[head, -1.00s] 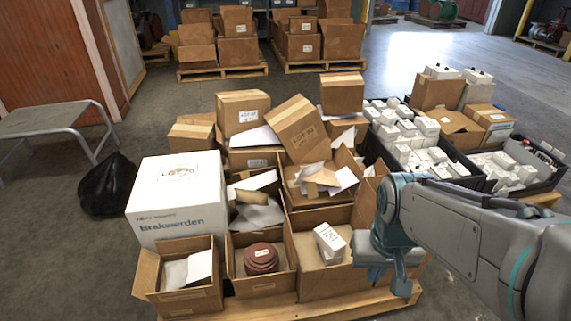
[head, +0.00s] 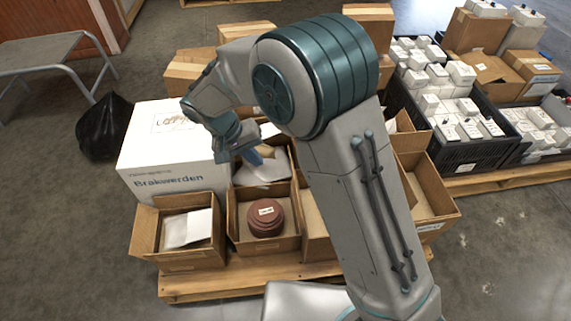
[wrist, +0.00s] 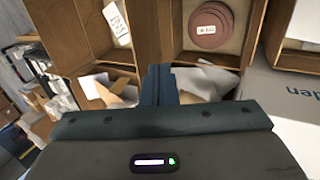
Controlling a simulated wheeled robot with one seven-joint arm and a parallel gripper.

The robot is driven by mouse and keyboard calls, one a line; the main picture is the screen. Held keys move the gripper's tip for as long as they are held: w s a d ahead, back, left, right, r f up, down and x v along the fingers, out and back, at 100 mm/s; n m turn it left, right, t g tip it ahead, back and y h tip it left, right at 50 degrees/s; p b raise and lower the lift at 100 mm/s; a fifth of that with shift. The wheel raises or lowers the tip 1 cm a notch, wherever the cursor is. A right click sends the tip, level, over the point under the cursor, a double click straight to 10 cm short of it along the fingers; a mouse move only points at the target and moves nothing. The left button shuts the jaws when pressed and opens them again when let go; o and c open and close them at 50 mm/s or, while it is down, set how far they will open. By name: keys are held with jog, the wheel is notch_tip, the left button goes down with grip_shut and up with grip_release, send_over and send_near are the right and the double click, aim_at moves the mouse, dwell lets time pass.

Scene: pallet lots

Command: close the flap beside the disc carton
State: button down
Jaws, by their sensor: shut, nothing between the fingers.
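The disc carton (head: 262,243) stands open in the front row, with red-brown discs (head: 265,218) stacked inside. The discs also show at the top of the wrist view (wrist: 211,25). An open carton (head: 180,258) with white paper stands to its left; a flap (head: 145,231) leans outward on that carton's left side. I cannot tell for certain which flap the task names. My gripper (head: 253,157) is shut and empty, behind the disc carton, over the carton of loose paper (head: 265,173). In the wrist view its closed fingers (wrist: 158,85) point toward the disc carton's back wall.
A white printed box (head: 172,160) stands behind the left carton. My arm hides much of the right-hand cartons in the head view. A small white box (wrist: 116,22) lies in the neighbouring carton. Black crates (head: 470,152) stand to the right. Floor in front is clear.

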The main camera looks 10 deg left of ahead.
jog(key=w+d+f+b, duration=0.2)
jog(key=d+f+b, duration=0.3)
jog(key=d+f, duration=0.2)
jog(key=shift+b+x, duration=0.35)
jog(key=shift+x, duration=0.5)
jog(key=shift+w+a, duration=0.1)
